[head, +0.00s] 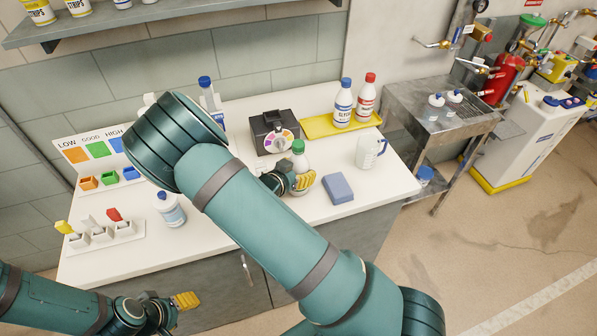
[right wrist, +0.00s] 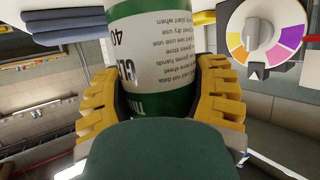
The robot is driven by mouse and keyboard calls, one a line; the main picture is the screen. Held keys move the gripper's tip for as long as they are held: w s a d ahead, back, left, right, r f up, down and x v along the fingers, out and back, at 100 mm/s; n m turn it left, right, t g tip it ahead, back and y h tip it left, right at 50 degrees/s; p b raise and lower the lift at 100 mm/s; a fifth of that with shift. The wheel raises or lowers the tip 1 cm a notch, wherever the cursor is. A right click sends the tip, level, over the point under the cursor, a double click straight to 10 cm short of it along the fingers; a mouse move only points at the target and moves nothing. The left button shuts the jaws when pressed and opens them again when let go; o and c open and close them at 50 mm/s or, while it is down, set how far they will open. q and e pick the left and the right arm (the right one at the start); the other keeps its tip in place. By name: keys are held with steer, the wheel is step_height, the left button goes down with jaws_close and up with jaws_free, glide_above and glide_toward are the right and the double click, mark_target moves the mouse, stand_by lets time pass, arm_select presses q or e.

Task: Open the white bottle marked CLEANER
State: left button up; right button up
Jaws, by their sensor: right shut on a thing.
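A white bottle with a green cap (head: 298,147) stands upright on the white counter. In the right wrist view its body (right wrist: 165,50) has green bands and upside-down print with large letters that look like the start of CLEANER; the rest is hidden. My right gripper (head: 298,182) is shut on the bottle's body, with yellow finger pads on both sides of it in the right wrist view (right wrist: 162,105). The green cap looks in place. My left gripper (head: 186,301) is low in front of the counter, away from the bottle; its finger opening is unclear.
A black device with a coloured dial (head: 276,133) stands just behind the bottle. A yellow tray (head: 318,127) holds two bottles. A blue-capped bottle (head: 171,211) stands at the left.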

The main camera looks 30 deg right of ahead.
mark_target(295, 146)
steer(key=shift+r, duration=0.1)
step_height(295, 146, up, 10)
steer(key=shift+f+p, duration=0.1)
steer(key=shift+p, duration=0.65)
steer(key=o, duration=0.7)
steer(key=shift+c, duration=0.2)
steer(key=c, duration=0.7)
steer(key=shift+o, duration=0.2)
